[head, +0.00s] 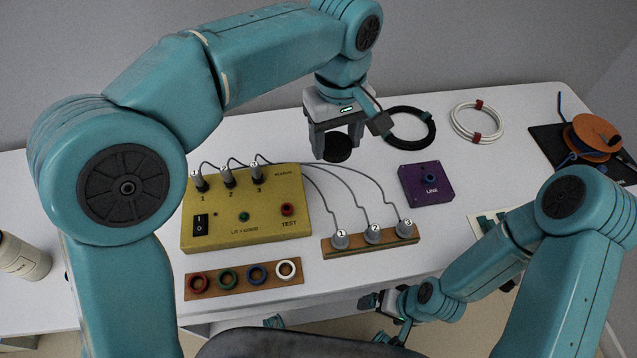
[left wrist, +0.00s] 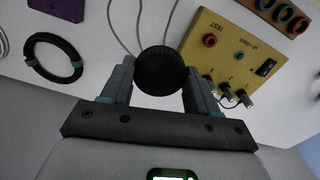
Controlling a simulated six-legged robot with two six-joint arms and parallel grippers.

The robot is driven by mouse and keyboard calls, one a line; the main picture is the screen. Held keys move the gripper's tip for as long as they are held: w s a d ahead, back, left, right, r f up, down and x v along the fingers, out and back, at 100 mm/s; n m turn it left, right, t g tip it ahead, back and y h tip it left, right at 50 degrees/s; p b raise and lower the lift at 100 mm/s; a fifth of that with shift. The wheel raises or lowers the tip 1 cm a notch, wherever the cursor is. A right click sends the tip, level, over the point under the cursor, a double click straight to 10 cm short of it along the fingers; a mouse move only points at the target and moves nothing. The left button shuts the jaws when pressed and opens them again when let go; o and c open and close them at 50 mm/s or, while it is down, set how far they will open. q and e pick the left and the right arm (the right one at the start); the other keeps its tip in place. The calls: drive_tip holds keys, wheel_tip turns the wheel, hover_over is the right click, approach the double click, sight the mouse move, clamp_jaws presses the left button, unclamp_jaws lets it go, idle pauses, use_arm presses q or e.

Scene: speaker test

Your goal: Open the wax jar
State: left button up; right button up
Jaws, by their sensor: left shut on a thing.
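My left gripper (head: 335,128) is above the back of the table, behind the yellow test box. It is shut on a round black thing (head: 338,149). In the left wrist view the black round thing (left wrist: 160,70) sits between the two fingers and has a ridged-looking edge. It may be the wax jar or its lid; I cannot tell which. No other part of a jar shows clearly. My right gripper (head: 392,304) is low at the table's front edge, partly dark, and its jaws are too small to read.
The yellow test box (head: 245,230) has wires running to a wooden block with numbered knobs (head: 372,236). A ring holder (head: 237,285) lies in front. A purple box (head: 427,183), a black cable coil (head: 422,143) and a white coil (head: 477,121) are to the right. A cream cylinder (head: 22,258) is far left.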

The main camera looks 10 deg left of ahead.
use_arm(q)
drive_tip(key=b, duration=0.2)
hover_over(332, 203)
wheel_tip(332, 203, down, 11)
drive_tip(key=shift+f, duration=0.1)
drive_tip(key=shift+a+f+b, duration=0.1)
drive_tip(key=shift+f+b, duration=0.3)
drive_tip(key=shift+f, duration=2.7)
drive_tip(key=shift+f, duration=0.2)
drive_tip(key=o, duration=0.9)
drive_tip(key=shift+r, duration=0.1)
drive_tip(key=shift+r, duration=0.25)
wheel_tip(332, 203, up, 12)
drive_tip(key=shift+f+p, duration=0.1)
drive_tip(key=shift+p, duration=0.95)
